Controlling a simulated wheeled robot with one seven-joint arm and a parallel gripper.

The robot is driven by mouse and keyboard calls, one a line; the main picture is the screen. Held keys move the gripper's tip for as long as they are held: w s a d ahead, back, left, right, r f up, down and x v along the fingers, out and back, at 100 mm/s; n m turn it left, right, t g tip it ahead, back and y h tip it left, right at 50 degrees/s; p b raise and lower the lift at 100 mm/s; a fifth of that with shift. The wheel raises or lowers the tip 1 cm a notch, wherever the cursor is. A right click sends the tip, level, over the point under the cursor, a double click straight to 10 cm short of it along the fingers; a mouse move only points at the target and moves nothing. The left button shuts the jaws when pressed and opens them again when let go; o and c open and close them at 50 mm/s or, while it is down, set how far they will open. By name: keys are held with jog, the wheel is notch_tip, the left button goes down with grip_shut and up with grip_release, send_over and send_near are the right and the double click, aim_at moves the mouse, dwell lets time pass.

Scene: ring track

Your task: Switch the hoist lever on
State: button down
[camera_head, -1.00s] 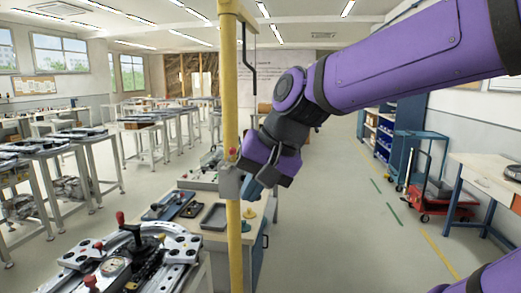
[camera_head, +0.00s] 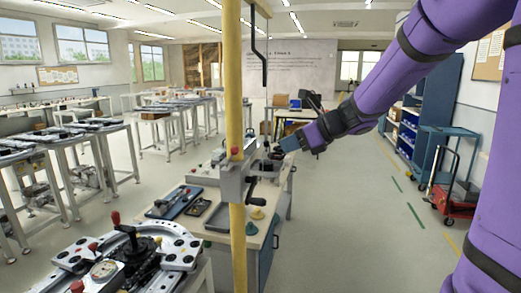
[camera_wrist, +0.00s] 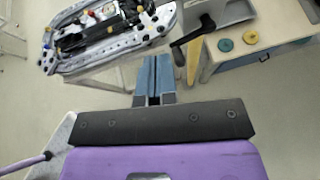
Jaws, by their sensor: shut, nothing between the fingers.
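A grey hoist box (camera_head: 233,184) is fixed to a yellow post (camera_head: 236,240), with a red knob (camera_head: 234,151) on top. A black lever (camera_head: 253,186) sticks out from the box's right side. In the wrist view the black lever (camera_wrist: 192,36) shows ahead and to the right of my fingertips, apart from them. My gripper (camera_head: 288,143) is right of the box and higher in the head view. Its blue fingers are together and empty, as they also show in the wrist view (camera_wrist: 154,75). I cannot tell from its pose whether the lever is on.
A bench (camera_head: 262,235) behind the post carries trays and a yellow knob (camera_head: 257,214). A round track fixture (camera_head: 110,262) with red-knobbed levers stands at front left. A red hand truck (camera_head: 455,200) and blue shelving stand on the right. The aisle floor between is clear.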

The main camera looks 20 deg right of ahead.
jog(key=shift+w+d, duration=0.15)
jog(key=shift+d, duration=0.1)
send_near(232, 156)
notch_tip(232, 156, down, 3)
jog(key=w+a, duration=0.2)
jog(key=shift+w+a+r, duration=0.1)
jog(key=shift+w+a, duration=0.2)
jog(key=shift+w, duration=0.3)
